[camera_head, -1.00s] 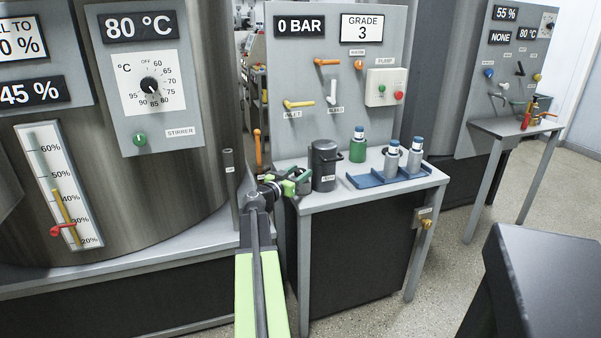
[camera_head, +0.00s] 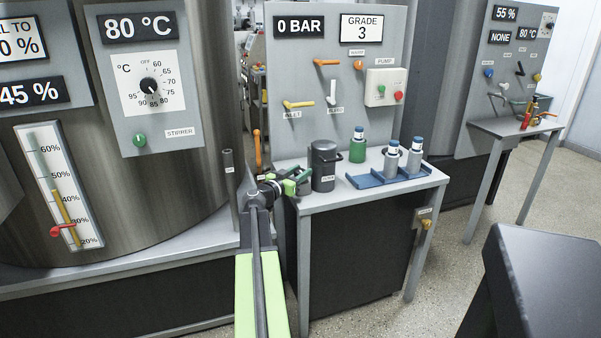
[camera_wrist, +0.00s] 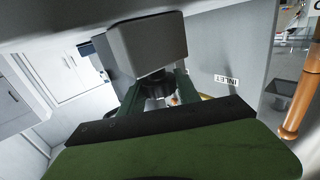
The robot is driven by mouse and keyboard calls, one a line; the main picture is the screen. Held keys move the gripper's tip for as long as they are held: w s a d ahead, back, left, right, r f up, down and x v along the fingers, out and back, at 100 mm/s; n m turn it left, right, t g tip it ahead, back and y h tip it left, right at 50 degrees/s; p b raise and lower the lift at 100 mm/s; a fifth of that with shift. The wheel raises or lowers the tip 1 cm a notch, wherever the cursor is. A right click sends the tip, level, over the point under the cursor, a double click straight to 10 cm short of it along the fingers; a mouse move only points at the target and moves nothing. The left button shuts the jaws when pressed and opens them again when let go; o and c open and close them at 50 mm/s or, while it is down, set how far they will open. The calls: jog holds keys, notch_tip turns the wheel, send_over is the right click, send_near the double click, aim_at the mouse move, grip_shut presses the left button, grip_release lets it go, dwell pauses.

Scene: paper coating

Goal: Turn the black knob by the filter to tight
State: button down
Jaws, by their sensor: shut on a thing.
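The filter is a dark grey lidded canister (camera_head: 324,168) on the small grey table, with a white label low on its front. My gripper (camera_head: 296,183) is just left of it, low over the table's left edge, with its green fingers pointing to the canister's side. In the wrist view my gripper's fingers (camera_wrist: 158,96) close around a dark round piece, which I take for the black knob (camera_wrist: 155,88). It sits below a grey block (camera_wrist: 146,45). The fingers hide most of the knob, so its turn position cannot be read. In the head view the knob cannot be made out.
A green-bodied bottle (camera_head: 358,146) and a blue tray (camera_head: 366,181) with grey bottles stand right of the filter. Behind is a panel (camera_head: 345,100) with orange, yellow and white levers. An upright orange handle (camera_head: 258,150) is close behind my gripper. A large steel tank (camera_head: 215,120) is at left.

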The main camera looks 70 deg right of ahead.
jog(key=shift+w+g, duration=0.2)
jog(key=shift+g, duration=0.1)
jog(key=m+g+y, duration=0.2)
jog(key=g, duration=0.1)
jog(key=m+g+y, duration=0.2)
jog(key=m+g, duration=0.1)
jog(key=shift+w+d, duration=0.1)
jog(key=shift+w, duration=0.05)
jog(key=m+g+y, duration=0.4)
jog(key=shift+y, duration=0.3)
jog(key=shift+m+g+y, duration=0.5)
jog(key=shift+m+y, duration=0.2)
jog(key=shift+y, duration=0.3)
jog(key=shift+s+a+y, duration=0.2)
jog(key=shift+y, duration=0.1)
jog(key=c, duration=1.1)
grip_release()
jog(key=shift+c, duration=0.2)
